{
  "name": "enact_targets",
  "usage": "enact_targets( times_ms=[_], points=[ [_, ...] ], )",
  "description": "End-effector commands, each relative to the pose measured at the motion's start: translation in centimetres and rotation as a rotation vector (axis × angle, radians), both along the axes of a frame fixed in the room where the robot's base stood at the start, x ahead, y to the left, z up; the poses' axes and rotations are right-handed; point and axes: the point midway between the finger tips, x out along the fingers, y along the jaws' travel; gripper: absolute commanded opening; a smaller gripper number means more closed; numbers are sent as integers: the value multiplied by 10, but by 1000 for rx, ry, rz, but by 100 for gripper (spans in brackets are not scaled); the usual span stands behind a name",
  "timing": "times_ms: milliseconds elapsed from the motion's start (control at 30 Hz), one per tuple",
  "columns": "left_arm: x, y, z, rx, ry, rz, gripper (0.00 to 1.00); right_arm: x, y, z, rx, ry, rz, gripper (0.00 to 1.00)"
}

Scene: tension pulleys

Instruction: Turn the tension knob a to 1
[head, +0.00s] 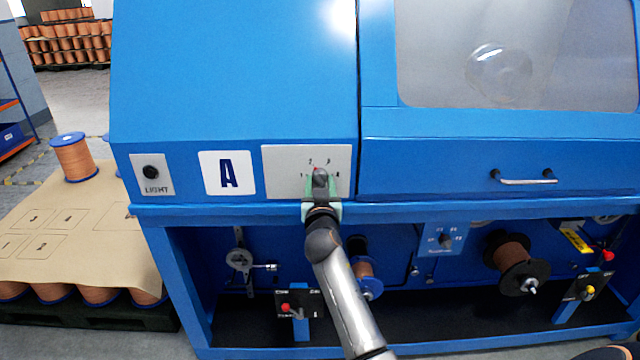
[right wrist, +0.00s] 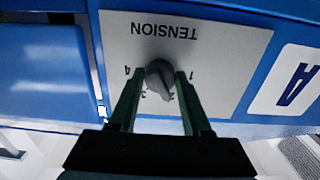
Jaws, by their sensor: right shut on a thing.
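The tension knob a (head: 320,175) is a grey knob on a light plate (head: 284,170) at the lower edge of the blue cabinet, right of the "A" label (head: 227,173). It also shows in the right wrist view (right wrist: 158,78), upside down, under the word TENSION, with 1 on the right and 4 on the left. Its narrow end points between 2 and 3, seemingly nearer 2. My right gripper (head: 321,190) is shut on the knob, with one green finger on each side in the right wrist view (right wrist: 157,92). My left gripper is not in view.
A LIGHT switch (head: 151,173) sits left of the "A" label. A door handle (head: 525,180) sticks out to the right. Below the ledge are another knob (head: 445,240), a copper spool (head: 512,262) and red-tipped levers (head: 287,308).

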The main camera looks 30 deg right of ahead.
Motion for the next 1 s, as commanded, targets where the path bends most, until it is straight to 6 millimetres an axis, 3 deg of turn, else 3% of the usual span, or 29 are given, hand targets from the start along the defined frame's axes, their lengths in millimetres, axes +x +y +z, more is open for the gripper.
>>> enact_targets(
  times_ms=[367, 1000],
  points=[
    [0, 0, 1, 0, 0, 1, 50, 0, 0, 1, -72, 42, 1, 0],
    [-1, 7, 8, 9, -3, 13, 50, 0, -1, 3, -550, 334, 1, 0]
  ],
)
